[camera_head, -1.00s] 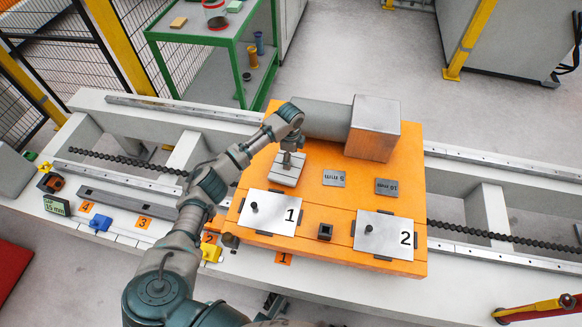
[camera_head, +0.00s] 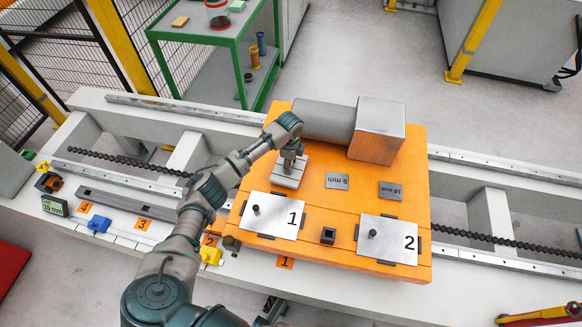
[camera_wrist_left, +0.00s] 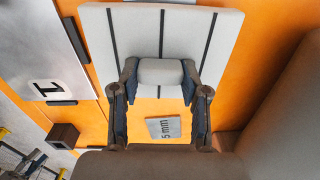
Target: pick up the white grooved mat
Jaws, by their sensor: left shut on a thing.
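The white grooved mat (camera_head: 287,181) is at the upper left of the orange block's top, behind plate 1. My left gripper (camera_head: 290,163) is directly above it, pointing down. In the left wrist view, the mat (camera_wrist_left: 200,28) shows as a pale slab with dark grooves. The fingers of my left gripper (camera_wrist_left: 159,72) are on either side of a pale raised block on the mat, shut on it. The mat appears to be on or very near the orange top; I cannot tell if there is a gap. My right gripper is not in view.
Plates 1 (camera_head: 270,214) and 2 (camera_head: 386,241), each with a dark knob, lie at the front of the orange block (camera_head: 335,212). Two small marked plates (camera_head: 337,181) lie right of the mat. A large grey metal block (camera_head: 378,130) stands behind them.

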